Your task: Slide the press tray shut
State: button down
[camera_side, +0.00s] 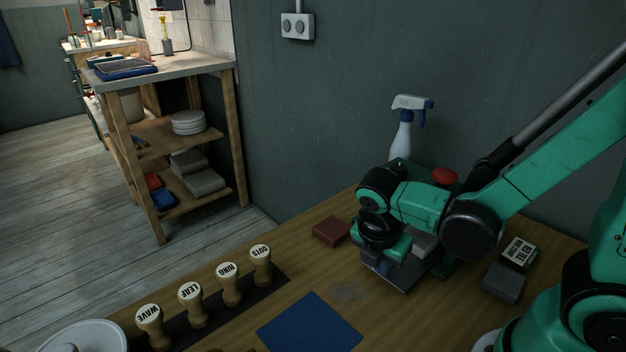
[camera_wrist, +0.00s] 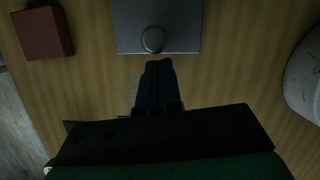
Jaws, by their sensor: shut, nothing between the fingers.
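The press tray (camera_wrist: 185,20) is a flat grey plate at the top of the wrist view, with a round grey knob (camera_wrist: 153,39) near its front edge. In the side view the tray (camera_side: 401,278) sticks out at the front of the press, mostly under my arm. The press is largely hidden; its red top knob (camera_side: 445,176) shows behind my arm. My gripper (camera_wrist: 158,64) is shut and empty, its fingertips just in front of the knob in the wrist view. I cannot tell whether they touch it.
A red-brown block (camera_side: 331,231) lies left of the press. Several wooden stamps (camera_side: 231,285) stand on a dark strip, near a blue mat (camera_side: 309,325). A spray bottle (camera_side: 402,140) stands behind. A grey block (camera_side: 503,283) and a labelled box (camera_side: 519,252) lie at right.

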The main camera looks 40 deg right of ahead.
jog(key=shift+d, duration=2.55)
jog(key=a, duration=0.4)
jog(key=shift+s+a+r, duration=0.2)
jog(key=shift+s+r, duration=0.1)
jog(key=shift+r, duration=0.05)
jog(key=w+v, duration=0.1)
jog(key=v, duration=0.9)
jog(key=w+m+t+y, duration=0.1)
jog(key=m+t, duration=0.1)
jog(key=m, duration=0.4)
jog(key=w+d+m+t+y, duration=0.1)
jog(key=m+t, duration=0.1)
jog(key=m, duration=0.5)
jog(key=d+m+t+y, duration=0.1)
jog(key=m+t, duration=0.1)
jog(key=m, duration=0.4)
jog(key=shift+w+f+m+t+y, duration=0.25)
jog(key=shift+w+m+t+y, duration=0.05)
jog(key=shift+w+m, duration=0.1)
